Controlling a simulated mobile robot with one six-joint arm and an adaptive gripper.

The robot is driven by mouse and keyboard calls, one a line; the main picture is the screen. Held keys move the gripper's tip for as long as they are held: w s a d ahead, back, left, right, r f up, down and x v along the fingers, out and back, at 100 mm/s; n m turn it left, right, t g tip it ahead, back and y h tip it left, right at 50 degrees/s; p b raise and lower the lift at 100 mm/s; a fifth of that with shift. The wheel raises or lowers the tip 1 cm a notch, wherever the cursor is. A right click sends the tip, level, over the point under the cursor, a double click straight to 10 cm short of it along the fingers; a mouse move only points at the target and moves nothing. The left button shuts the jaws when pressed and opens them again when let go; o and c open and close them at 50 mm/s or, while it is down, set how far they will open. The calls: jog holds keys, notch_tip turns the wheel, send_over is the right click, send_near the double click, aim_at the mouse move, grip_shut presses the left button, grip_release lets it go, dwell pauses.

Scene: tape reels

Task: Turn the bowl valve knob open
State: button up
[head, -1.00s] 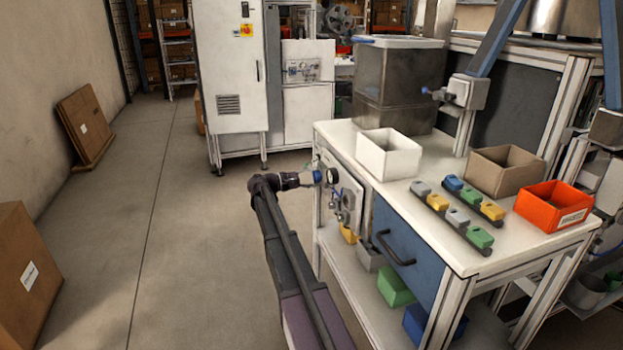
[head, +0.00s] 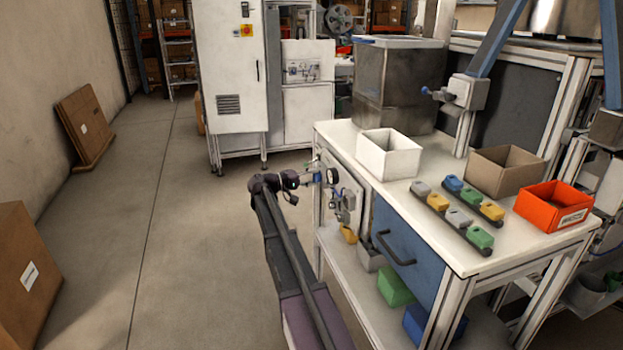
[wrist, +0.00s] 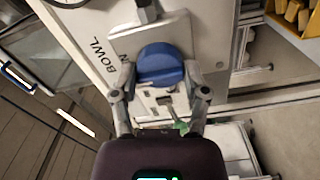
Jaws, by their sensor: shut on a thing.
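The blue bowl valve knob (wrist: 160,64) sits on a pale plate in the wrist view, beside the tilted black word BOWL (wrist: 102,53). My gripper (wrist: 159,72) has one grey finger on each side of the knob and is shut on it. The finger contacts are partly hard to make out. In the head view my gripper (head: 312,179) is at the valve panel (head: 346,197) on the left end of the workbench. The knob itself is too small or hidden to make out there.
A round gauge (head: 332,175) stands out from the panel close to my gripper. The workbench (head: 440,245) carries a white bin (head: 390,158), a brown bin and an orange bin (head: 552,206). A blue drawer (head: 405,250) is below.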

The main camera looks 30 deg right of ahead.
jog(key=shift+w+d, duration=0.1)
jog(key=shift+d, duration=0.05)
jog(key=o, duration=1.1)
jog(key=shift+o, duration=0.2)
jog(key=v, duration=1.2)
